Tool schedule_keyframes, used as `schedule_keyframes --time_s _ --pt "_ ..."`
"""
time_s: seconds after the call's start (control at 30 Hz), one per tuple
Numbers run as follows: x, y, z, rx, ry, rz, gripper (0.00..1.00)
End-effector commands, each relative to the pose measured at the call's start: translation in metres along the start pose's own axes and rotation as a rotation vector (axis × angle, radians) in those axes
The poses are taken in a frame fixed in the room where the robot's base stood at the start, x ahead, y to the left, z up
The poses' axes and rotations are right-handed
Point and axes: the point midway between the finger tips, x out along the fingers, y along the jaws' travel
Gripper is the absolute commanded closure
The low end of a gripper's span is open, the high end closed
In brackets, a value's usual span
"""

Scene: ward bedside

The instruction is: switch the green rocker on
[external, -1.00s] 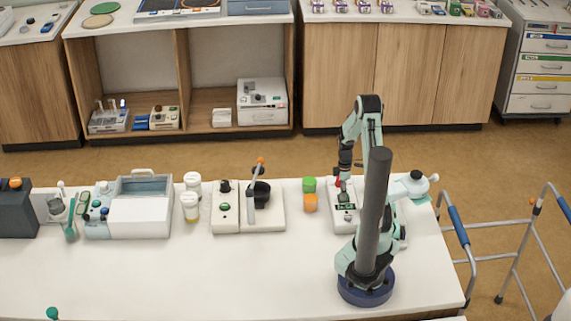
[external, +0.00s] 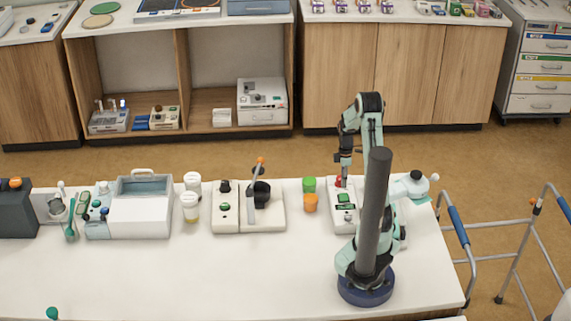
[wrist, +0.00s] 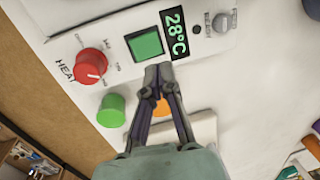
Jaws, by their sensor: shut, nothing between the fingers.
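The green rocker (external: 344,198) is a square in a dark frame on a white panel; it also shows in the wrist view (wrist: 146,45). My gripper (wrist: 158,70) is shut and empty. In the wrist view its fingertips overlap the panel edge just below the rocker; in the external view my gripper (external: 345,183) is over the panel's far end, near the red knob. I cannot tell which way the rocker is tilted.
A white device with a black knob (external: 225,206) is farther left.

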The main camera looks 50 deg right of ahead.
Motion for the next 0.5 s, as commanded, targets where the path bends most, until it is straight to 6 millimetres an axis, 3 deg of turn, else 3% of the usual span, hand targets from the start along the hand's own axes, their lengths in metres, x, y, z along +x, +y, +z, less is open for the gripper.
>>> schedule_keyframes --time_s 0.2,0.5 --pt "-0.049 -0.015 0.0 -0.001 0.001 0.006 1.0" --pt "-0.085 -0.028 0.0 -0.001 0.001 0.002 1.0"
